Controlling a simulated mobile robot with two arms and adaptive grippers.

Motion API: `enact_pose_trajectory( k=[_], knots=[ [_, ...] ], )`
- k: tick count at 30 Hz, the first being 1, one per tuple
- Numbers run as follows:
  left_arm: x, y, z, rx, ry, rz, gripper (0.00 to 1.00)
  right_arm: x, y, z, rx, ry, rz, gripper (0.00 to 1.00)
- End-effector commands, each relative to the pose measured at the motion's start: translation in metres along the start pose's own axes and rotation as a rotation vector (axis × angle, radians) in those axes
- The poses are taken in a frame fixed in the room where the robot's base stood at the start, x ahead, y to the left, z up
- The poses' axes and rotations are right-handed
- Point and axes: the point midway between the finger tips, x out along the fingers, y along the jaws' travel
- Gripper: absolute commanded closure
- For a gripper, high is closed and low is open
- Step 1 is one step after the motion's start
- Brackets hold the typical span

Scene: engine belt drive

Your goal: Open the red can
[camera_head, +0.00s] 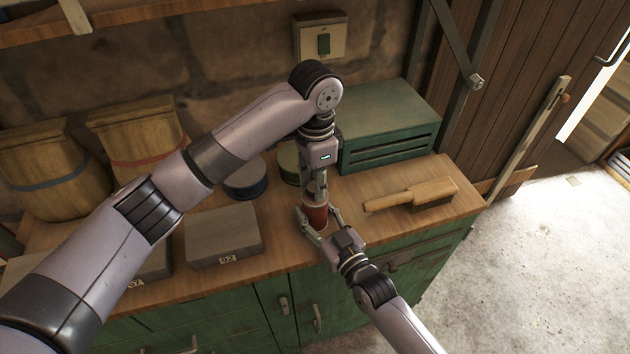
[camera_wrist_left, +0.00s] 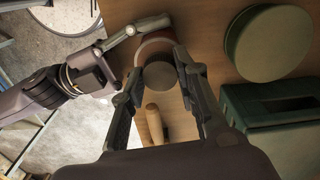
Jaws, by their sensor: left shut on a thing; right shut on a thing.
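The red can (camera_head: 317,217) stands upright near the front edge of the wooden worktop (camera_head: 300,254). My right gripper (camera_head: 318,212) reaches in from the front right and is shut around the can's side, one finger on each side. My left gripper (camera_head: 318,190) points down from above and is shut on the can's lid. In the left wrist view, the lid (camera_wrist_left: 161,77) is a dark, ridged disc between my left fingers (camera_wrist_left: 155,68). The can's reddish rim (camera_wrist_left: 155,45) shows behind it. The lid is mostly hidden in the head view.
A wooden-handled brush (camera_head: 410,196) lies right of the can. Behind are a green metal box (camera_head: 385,125), a green round tin (camera_head: 287,162) and a blue-banded tin (camera_head: 245,180). Grey blocks (camera_head: 222,235) and sacks (camera_head: 135,140) fill the left.

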Motion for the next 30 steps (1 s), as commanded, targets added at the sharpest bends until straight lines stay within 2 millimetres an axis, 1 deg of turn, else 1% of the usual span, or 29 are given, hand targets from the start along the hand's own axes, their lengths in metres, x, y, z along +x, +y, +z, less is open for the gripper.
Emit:
enact_pose_trajectory(
  k=[1,3,12,24,27,30],
  knots=[
    [0.0001,0.0003,-0.0006,-0.113,0.002,0.002,1.00,-0.0001,-0.0003,-0.0001,-0.001,0.000,0.000,1.00],
    [0.0001,0.0004,-0.0008,-0.279,0.002,0.003,1.00,-0.0001,-0.0003,-0.0001,-0.001,0.000,0.000,1.00],
    [-0.0011,-0.0009,0.0002,-0.991,0.000,0.002,1.00,-0.0002,-0.0004,-0.0001,-0.001,0.000,-0.001,1.00],
    [-0.0017,-0.0014,0.0006,-1.850,0.000,0.002,1.00,-0.0003,-0.0004,0.0000,0.000,0.000,0.000,1.00],
    [-0.0018,-0.0015,0.0006,-2.036,0.000,0.003,1.00,-0.0003,-0.0004,0.0000,0.000,0.000,0.000,1.00],
    [-0.0019,-0.0015,0.0006,-2.173,0.000,0.003,1.00,-0.0003,-0.0004,0.0000,0.000,0.000,0.000,1.00]
  ],
)
